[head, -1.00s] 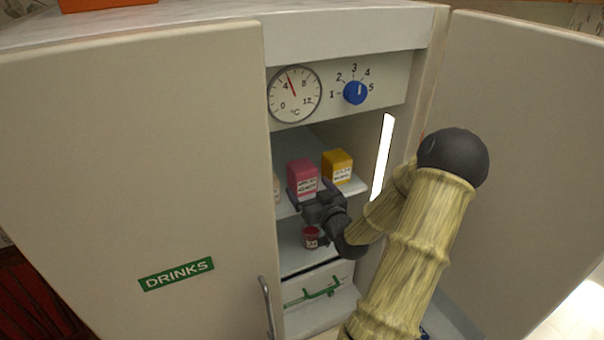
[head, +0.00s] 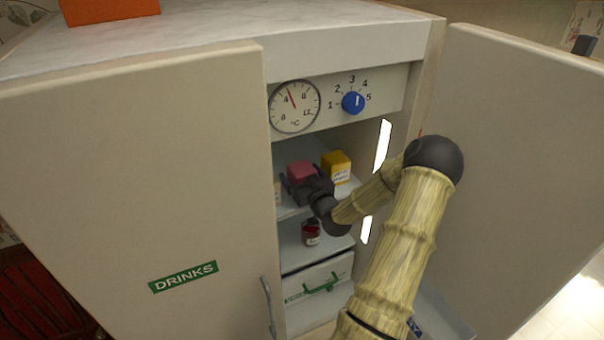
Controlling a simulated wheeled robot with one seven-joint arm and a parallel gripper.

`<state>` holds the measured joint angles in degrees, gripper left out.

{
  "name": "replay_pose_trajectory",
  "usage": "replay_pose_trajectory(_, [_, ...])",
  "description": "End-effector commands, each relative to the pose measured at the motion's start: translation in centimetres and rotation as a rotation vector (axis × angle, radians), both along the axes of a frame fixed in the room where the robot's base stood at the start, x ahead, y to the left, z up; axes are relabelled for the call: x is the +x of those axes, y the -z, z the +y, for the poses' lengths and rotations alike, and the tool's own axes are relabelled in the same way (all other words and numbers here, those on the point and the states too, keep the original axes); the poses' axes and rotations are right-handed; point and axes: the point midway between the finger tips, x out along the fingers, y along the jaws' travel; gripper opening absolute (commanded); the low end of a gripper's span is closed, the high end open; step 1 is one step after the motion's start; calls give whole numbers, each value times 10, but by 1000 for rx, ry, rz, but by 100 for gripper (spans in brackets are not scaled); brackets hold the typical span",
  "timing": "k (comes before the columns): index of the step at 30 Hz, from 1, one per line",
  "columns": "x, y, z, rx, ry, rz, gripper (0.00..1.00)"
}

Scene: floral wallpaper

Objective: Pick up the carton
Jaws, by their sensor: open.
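A pink carton (head: 301,172) with a white label stands on the upper shelf of the open fridge, in the head view. A yellow carton (head: 336,166) stands on the same shelf, just to its right. My gripper (head: 306,180) is open at the front of the pink carton. One dark finger shows at the carton's left and the other near its right side. The gripper hides the carton's lower front and most of its label. I cannot tell whether the fingers touch it.
A small red-and-white tub (head: 311,232) stands on the shelf below, above a drawer (head: 318,281) with a green handle. A fridge door stands on each side: the left one (head: 130,180) bears a DRINKS label. A pale item edge (head: 277,191) shows left of the pink carton.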

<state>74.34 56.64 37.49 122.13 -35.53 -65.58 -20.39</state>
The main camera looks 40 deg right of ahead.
Motion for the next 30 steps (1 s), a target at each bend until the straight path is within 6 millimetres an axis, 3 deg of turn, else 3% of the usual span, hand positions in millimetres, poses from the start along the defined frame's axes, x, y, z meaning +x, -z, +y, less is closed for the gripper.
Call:
replay_pose_trajectory(5, [15,-1,-3,2,-1,0,89])
replay_pose_trajectory(20, [16,1,-2,0,-3,0,89])
replay_pose_trajectory(28, [15,1,-2,0,-2,0,40])
replay_pose_trajectory(30, [15,0,-2,0,-2,-1,35])
